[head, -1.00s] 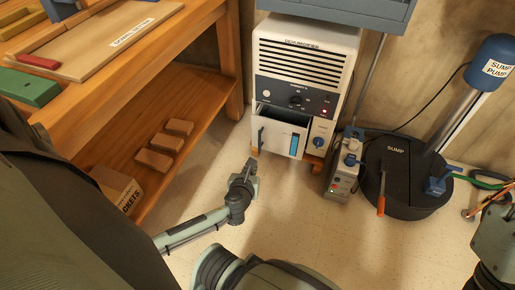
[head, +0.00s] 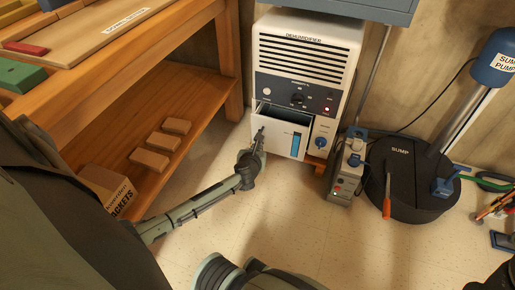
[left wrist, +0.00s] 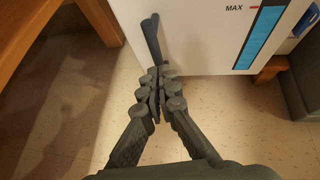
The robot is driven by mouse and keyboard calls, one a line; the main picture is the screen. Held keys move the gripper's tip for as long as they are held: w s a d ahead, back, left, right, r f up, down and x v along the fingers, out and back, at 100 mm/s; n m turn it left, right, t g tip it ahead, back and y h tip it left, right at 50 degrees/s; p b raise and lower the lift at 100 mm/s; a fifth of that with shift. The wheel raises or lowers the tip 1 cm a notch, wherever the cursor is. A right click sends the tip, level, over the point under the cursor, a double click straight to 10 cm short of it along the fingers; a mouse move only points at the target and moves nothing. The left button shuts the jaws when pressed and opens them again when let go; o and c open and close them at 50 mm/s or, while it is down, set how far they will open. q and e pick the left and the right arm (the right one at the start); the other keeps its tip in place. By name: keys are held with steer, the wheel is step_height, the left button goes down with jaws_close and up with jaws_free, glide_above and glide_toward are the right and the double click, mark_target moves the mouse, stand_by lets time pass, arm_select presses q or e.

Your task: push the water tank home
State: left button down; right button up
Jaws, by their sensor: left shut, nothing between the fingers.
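The white water tank (head: 277,138) sits partly pulled out at the bottom of the dehumidifier (head: 305,65), with its open top showing. Its front has a blue level strip, and the left wrist view shows the tank front (left wrist: 200,35) with a MAX mark. A dark upright handle (left wrist: 151,40) is on the left part of the front. My left gripper (head: 260,140) is shut and empty, right in front of the handle side. In the left wrist view its fingertips (left wrist: 157,78) overlap the handle's lower end; I cannot tell whether they touch. My right gripper is not in view.
A wooden bench (head: 190,95) with bricks and a box on its lower shelf stands at left. A grey device (head: 346,170) stands close to the dehumidifier's right. The black sump (head: 405,190) with its pump is farther right. Floor in front is clear.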

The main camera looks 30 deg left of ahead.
mark_target(264, 132)
arm_select(q)
steer(key=w, duration=0.2)
steer(key=w+a, duration=0.1)
steer(key=w, duration=0.3)
steer(key=shift+w+a+r, duration=0.1)
steer(key=shift+a, duration=0.15)
steer(key=shift+w+a+r, duration=0.1)
steer(key=shift+a, duration=0.05)
steer(key=shift+r, duration=0.1)
